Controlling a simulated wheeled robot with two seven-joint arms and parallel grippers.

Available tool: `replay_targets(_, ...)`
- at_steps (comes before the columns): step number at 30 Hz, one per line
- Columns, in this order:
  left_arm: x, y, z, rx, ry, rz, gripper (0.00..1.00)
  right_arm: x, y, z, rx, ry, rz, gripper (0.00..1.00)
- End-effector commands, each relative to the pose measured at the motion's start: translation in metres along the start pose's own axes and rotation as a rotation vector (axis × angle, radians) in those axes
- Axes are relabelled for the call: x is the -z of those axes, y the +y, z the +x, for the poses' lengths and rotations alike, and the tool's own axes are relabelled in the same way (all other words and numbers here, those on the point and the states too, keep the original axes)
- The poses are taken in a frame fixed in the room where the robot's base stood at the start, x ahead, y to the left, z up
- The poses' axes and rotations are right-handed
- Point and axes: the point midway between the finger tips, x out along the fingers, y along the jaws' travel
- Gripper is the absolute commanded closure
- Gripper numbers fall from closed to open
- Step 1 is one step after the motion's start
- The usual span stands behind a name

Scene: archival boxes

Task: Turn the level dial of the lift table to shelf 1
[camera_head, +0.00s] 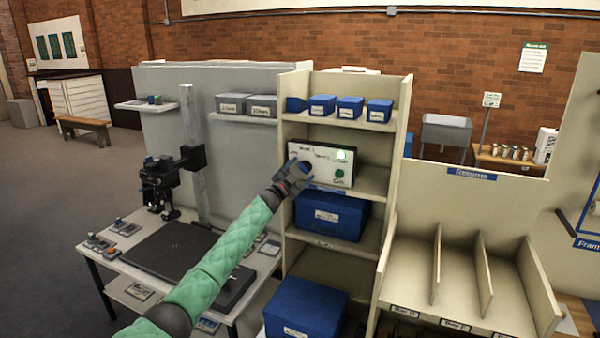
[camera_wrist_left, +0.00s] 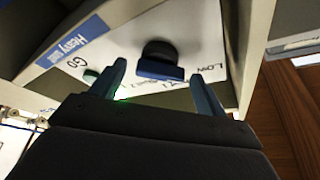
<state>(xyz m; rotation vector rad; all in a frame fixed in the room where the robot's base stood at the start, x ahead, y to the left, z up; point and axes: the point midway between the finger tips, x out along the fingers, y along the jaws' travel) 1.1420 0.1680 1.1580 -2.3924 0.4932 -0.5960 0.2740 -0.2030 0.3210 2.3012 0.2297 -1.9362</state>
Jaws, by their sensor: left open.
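A white control panel (camera_head: 322,171) stands on a shelf of the tall beige shelf unit, with a green light (camera_head: 341,155) and a green button (camera_head: 339,174) on its right side. The dark round dial (camera_wrist_left: 160,52) with a blue-grey bar across it shows in the left wrist view; the gripper mostly covers it in the head view. My left gripper (camera_head: 298,172) is at the panel's left part. Its two blue fingers are open on either side of the dial, with visible gaps. Which level the dial points to cannot be read. My right gripper is not in view.
The shelf unit's side walls (camera_head: 397,150) flank the panel. A table with a dark board (camera_head: 178,246) and a camera stand (camera_head: 192,150) is at left.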

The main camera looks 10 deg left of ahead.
Motion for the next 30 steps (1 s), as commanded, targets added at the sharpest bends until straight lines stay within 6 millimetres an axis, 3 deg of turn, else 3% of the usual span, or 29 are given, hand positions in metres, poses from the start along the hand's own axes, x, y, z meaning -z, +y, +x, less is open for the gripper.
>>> replay_targets(2, -0.0001, 0.0001, -0.0001, 0.000, 0.000, 0.000, 0.27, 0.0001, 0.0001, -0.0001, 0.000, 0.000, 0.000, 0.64)
replay_targets(6, 0.0000, 0.0002, -0.0002, 0.000, 0.000, 0.000, 0.55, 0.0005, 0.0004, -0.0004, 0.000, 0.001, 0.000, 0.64)
replay_targets(9, 0.0000, 0.0002, -0.0002, 0.000, 0.000, 0.000, 0.70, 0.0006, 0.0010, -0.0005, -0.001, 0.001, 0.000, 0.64)
replay_targets(20, 0.0001, -0.0006, -0.0002, -0.024, 0.000, 0.059, 0.70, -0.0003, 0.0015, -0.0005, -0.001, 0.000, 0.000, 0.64)
replay_targets(30, 0.0015, -0.0029, 0.0002, -0.121, -0.001, 0.290, 0.70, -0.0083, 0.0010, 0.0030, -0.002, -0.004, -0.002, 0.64)
